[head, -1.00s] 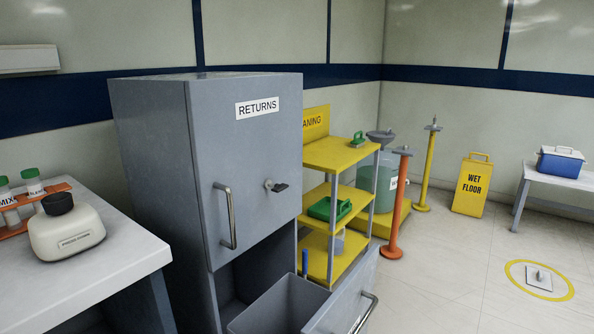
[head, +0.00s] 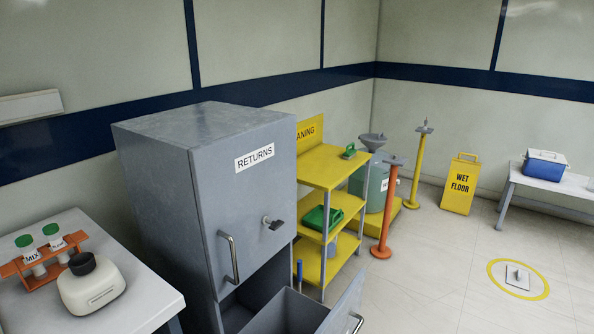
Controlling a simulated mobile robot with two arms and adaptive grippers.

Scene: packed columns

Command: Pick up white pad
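A small pale square pad (head: 517,277) with an upright grey knob or handle lies flat on the floor at the lower right of the head view. It sits inside a yellow ring (head: 494,284) marked on the tiles. It looks white to light grey, and it is the only pad-like thing I can make out. Neither of my grippers shows in this view.
A grey RETURNS cabinet (head: 250,205) has its lower drawer (head: 290,312) pulled out. A yellow cleaning shelf (head: 330,165), an orange post (head: 386,215) and a wet floor sign (head: 460,187) stand behind. A bench (head: 540,182) is at right. Floor around the ring is clear.

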